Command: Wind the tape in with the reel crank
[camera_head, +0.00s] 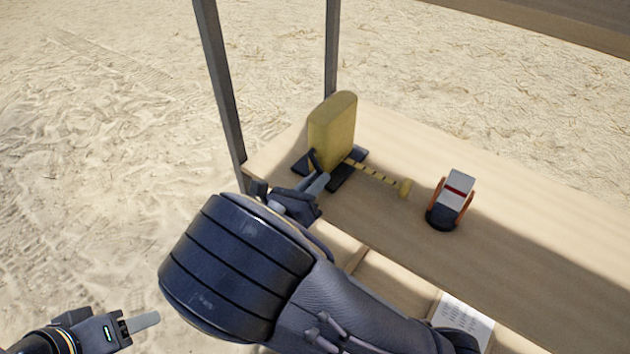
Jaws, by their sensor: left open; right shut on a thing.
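The yellow tape reel (332,132) stands upright on dark feet on the wooden shelf. A short yellow and black tape (375,174) runs out from its base to the right and ends in a yellow tab (405,187). My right gripper (316,180) is at the reel's near side, shut on what appears to be the dark reel crank (313,158). The gripper and my forearm partly hide the crank and the reel's base. My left gripper (142,322) is at the bottom left, open and empty, away from the shelf and over sand.
A small grey and white device with a red stripe and orange sides (455,195) stands right of the tape. Dark shelf posts (222,90) rise left of and behind the reel. A paper sheet (464,322) lies lower down. The shelf's right part is clear.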

